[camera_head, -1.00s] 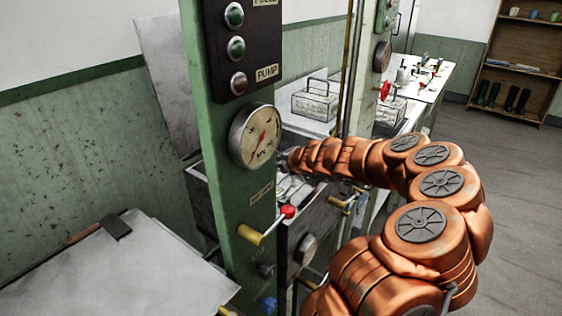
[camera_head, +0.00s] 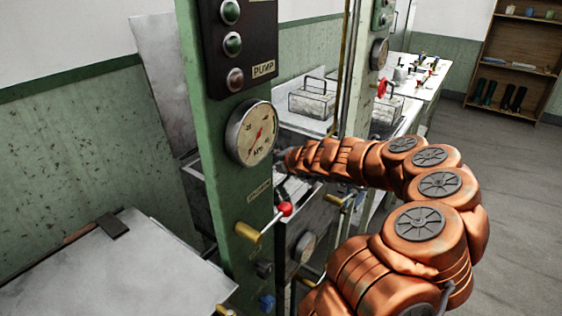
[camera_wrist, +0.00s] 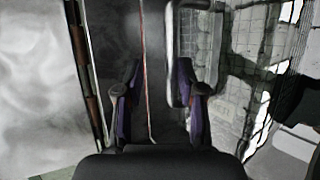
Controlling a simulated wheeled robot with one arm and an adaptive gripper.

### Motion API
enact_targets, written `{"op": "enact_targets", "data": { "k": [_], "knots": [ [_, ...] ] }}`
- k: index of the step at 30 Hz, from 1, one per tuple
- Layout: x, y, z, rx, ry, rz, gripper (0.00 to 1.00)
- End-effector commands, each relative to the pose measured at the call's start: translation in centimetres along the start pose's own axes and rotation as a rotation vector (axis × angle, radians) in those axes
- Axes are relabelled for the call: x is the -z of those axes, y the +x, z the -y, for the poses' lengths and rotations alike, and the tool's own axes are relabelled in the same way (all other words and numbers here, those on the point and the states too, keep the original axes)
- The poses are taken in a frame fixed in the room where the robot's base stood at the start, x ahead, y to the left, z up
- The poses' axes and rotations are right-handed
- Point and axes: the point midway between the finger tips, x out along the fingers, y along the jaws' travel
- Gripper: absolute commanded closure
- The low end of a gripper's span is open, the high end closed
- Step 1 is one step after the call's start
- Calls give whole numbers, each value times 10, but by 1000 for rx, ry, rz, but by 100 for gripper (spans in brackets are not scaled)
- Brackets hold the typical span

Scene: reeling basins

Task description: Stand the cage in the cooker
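A wire-mesh cage with a bail handle (camera_head: 312,99) stands on a pale surface behind the green post. A similar cage (camera_head: 386,108) is partly hidden farther right. The open grey tank (camera_head: 312,212) behind the post appears to be the cooker; the post hides part of it. My arm reaches left behind the post, which hides my gripper in the head view. In the wrist view my gripper (camera_wrist: 160,108) is open, with its dark fingers apart. Wire mesh (camera_wrist: 222,75) and a bent grey rod lie at the right finger; contact is unclear. No held object shows between the fingers.
The green post carries a round gauge (camera_head: 251,133), a button panel (camera_head: 236,40) and a red-knobbed lever (camera_head: 284,210), all close to my arm. A grey lid-like plate (camera_head: 118,270) is at lower left. Open floor (camera_head: 510,190) lies at right.

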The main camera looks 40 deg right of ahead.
Motion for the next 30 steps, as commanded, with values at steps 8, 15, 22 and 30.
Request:
{"op": "enact_targets", "data": {
  "k": [8, 15, 22, 30],
  "knots": [
    [-4, -12, -12, -3, 0, 1, 63],
    [-4, -48, -11, -2, 1, 3, 63],
    [-5, -79, -10, 0, 2, 4, 63],
    [-4, -111, -11, 0, 0, 3, 63]
  ]
}}
